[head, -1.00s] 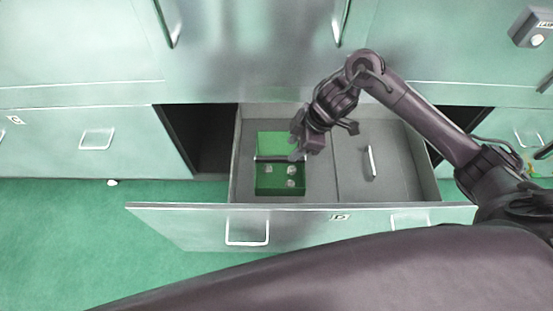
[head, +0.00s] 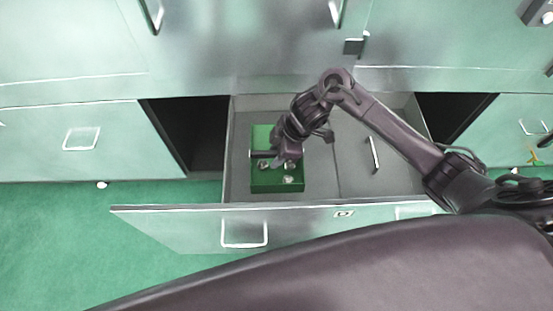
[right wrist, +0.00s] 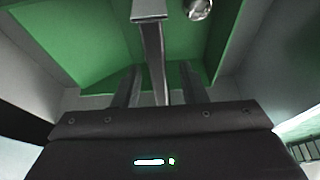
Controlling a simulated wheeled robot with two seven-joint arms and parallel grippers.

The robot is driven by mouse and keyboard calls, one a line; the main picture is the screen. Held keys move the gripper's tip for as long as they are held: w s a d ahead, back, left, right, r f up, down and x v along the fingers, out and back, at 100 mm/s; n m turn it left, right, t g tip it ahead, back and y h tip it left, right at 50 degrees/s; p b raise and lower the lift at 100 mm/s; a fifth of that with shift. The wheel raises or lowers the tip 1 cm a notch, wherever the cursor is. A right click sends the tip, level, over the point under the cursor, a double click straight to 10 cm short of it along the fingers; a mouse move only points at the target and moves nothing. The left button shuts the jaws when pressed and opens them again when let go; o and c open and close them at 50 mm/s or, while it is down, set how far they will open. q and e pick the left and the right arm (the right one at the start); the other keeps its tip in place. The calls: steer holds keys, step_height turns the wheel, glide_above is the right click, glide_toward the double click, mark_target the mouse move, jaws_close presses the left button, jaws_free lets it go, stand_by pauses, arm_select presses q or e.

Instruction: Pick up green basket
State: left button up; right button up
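The green basket (head: 278,186) sits in the left part of the open drawer, with several small silvery castings in it and a dark grey handle bar (head: 262,154) across its middle. My right gripper (head: 284,157) is over the basket and hides its right side and part of the handle. In the right wrist view, the two fingers of my right gripper (right wrist: 160,84) stand apart, and the grey handle (right wrist: 152,50) runs between them over the green basket (right wrist: 90,60). A gap shows beside the right finger. My left gripper is not in view.
The open drawer (head: 237,170) has grey walls, a divider and a lidded right half with a silver handle (head: 373,154). Its front panel (head: 180,226) stands out over the green floor. Closed cabinet fronts (head: 70,135) surround it.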

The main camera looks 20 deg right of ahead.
steer(key=shift+f, duration=0.25)
stand_by(0.7)
jaws_close()
steer(key=shift+r, duration=0.1)
stand_by(1.1)
